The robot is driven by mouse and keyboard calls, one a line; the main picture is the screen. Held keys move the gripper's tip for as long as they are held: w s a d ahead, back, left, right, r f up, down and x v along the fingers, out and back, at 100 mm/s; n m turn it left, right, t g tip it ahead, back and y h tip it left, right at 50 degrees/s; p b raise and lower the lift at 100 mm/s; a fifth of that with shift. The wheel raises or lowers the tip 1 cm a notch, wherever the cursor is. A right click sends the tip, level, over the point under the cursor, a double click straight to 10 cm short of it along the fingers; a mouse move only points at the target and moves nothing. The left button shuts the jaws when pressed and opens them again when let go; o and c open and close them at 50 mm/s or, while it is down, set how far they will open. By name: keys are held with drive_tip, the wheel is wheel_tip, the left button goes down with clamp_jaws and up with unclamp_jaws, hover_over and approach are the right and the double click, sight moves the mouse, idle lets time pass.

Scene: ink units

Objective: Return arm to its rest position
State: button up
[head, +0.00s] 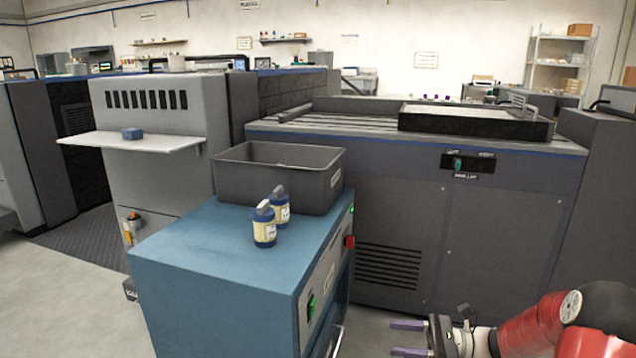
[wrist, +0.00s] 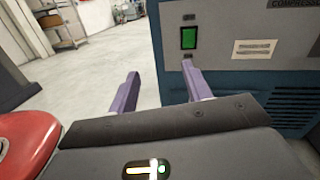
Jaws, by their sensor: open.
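My gripper (head: 408,338) is low at the bottom right of the head view, at the end of my red arm. Its two purple fingers are apart with nothing between them. In the wrist view my gripper (wrist: 160,88) also shows open and empty. Behind its fingers are bare floor and the side of a blue cabinet with a green switch (wrist: 188,38). In the head view my gripper is to the right of the blue cabinet (head: 200,260) and below its top.
Grey floor (head: 375,335) is clear between the cabinet and my gripper.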

drive_tip(key=s+a+r+n+g+h+p, duration=0.35)
drive_tip(key=s+a+r+n+h, duration=0.4)
drive_tip(key=s+n+h, duration=0.35)
drive_tip(key=s+d+r+n+t+h+p, duration=0.1)
drive_tip(key=s+d+r+n+t+h, duration=0.1)
drive_tip(key=s+r, duration=0.3)
drive_tip(key=s+d+r+n+t+h+p, duration=0.2)
drive_tip(key=s+r+n+t+h, duration=0.2)
drive_tip(key=s, duration=0.4)
wheel_tip(320, 180, up, 2)
drive_tip(key=shift+d+r+n+h, duration=0.1)
drive_tip(key=shift+d+n+h, duration=0.2)
drive_tip(key=shift+n+h, duration=0.35)
